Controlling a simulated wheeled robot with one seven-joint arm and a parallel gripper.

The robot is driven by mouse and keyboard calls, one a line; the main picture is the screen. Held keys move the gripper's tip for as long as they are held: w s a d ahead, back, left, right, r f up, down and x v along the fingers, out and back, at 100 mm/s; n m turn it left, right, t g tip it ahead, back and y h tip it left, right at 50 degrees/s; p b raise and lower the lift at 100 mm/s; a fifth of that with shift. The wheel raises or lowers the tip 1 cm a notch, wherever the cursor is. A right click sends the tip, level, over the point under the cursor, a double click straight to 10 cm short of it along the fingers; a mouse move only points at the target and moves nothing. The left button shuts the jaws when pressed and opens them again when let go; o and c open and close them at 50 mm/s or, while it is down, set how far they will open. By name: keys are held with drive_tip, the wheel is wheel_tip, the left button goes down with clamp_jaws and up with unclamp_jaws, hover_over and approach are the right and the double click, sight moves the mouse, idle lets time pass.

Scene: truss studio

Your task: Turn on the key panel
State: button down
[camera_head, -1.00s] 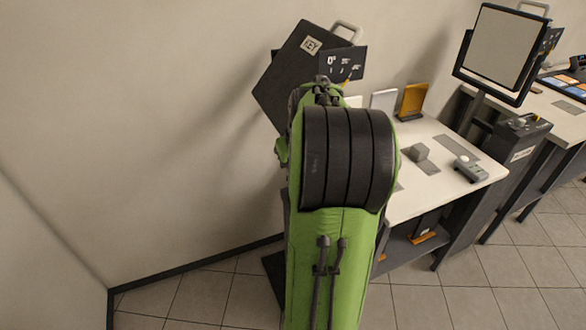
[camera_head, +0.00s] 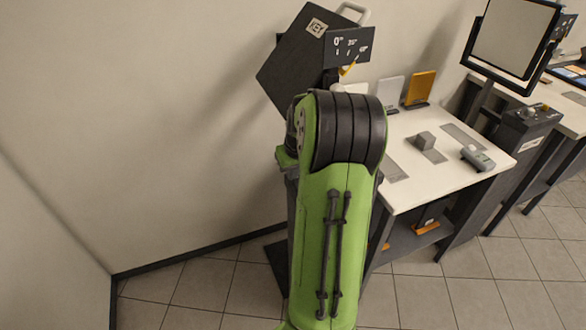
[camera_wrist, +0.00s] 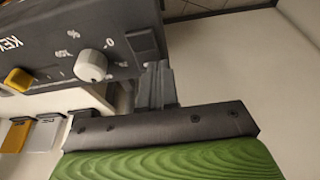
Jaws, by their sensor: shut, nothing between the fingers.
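The key panel (camera_head: 305,60) is a dark square panel with a "KEY" label, tilted, at the top of the head view. In the wrist view a dark control box (camera_wrist: 50,25) lettered "KEY" carries a white round knob (camera_wrist: 91,65), a yellow knob (camera_wrist: 18,80) and a dark square piece (camera_wrist: 143,43). My gripper (camera_wrist: 155,85) is shut and empty, its fingers just right of the white knob and close to the box's edge. I cannot tell whether they touch the box.
The white table (camera_head: 450,180) holds a white card (camera_head: 389,93), an orange card (camera_head: 419,88), a grey block (camera_head: 425,140) and a small grey device (camera_head: 478,158). A second panel (camera_head: 512,38) stands at right.

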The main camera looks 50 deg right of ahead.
sight(294, 183)
drive_tip(key=shift+w+d, duration=0.1)
drive_tip(key=shift+w, duration=0.05)
drive_tip(key=shift+s+a+r, duration=0.15)
drive_tip(key=shift+s+a, duration=0.35)
drive_tip(key=shift+s, duration=0.25)
drive_tip(key=shift+w+r, duration=0.1)
drive_tip(key=shift+r, duration=0.25)
wheel_tip(294, 183, up, 13)
drive_tip(key=p, duration=0.5)
drive_tip(key=shift+r, duration=0.15)
